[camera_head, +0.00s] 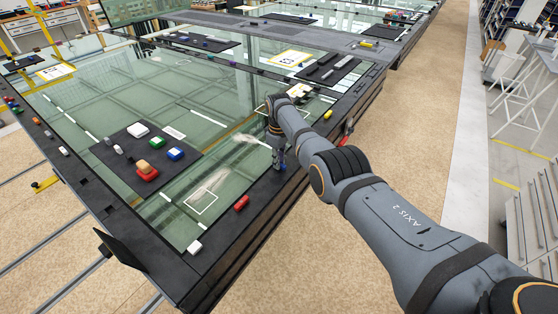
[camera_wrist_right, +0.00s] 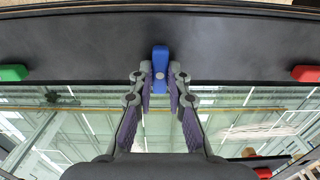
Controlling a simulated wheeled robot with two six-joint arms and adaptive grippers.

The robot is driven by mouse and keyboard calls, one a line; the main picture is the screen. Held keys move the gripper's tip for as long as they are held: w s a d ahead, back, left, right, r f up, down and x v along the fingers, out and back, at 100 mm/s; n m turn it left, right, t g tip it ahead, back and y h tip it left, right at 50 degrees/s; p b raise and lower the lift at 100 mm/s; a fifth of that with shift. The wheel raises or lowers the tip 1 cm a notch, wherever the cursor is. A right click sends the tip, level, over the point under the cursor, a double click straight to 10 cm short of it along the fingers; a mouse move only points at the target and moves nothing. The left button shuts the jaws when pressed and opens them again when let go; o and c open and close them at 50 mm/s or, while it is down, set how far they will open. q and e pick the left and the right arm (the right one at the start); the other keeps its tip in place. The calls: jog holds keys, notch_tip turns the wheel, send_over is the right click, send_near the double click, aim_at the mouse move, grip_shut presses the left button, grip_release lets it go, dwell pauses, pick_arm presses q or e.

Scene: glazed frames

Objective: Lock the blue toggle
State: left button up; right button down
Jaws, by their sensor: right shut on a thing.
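The blue toggle (camera_wrist_right: 160,58) sits on the black frame edge of the glazed panel. In the right wrist view it stands upright in the picture between my right gripper's fingertips (camera_wrist_right: 160,80). The fingers are closed on its near end, and its far end sticks out beyond them. In the head view my right gripper (camera_head: 279,161) is down at the frame's right edge, and it mostly hides the blue toggle there. My left gripper is not in view.
A green toggle (camera_wrist_right: 12,73) and a red toggle (camera_wrist_right: 305,74) lie along the same frame edge, to either side. The head view shows a red toggle (camera_head: 241,203) and a white toggle (camera_head: 194,247) nearer. A dark mat (camera_head: 118,170) with several coloured pieces lies on the glass.

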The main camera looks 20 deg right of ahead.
jog(key=shift+n, duration=0.3)
jog(key=c, duration=1.3)
grip_release()
jog(key=shift+r, duration=0.15)
notch_tip(320, 180, up, 12)
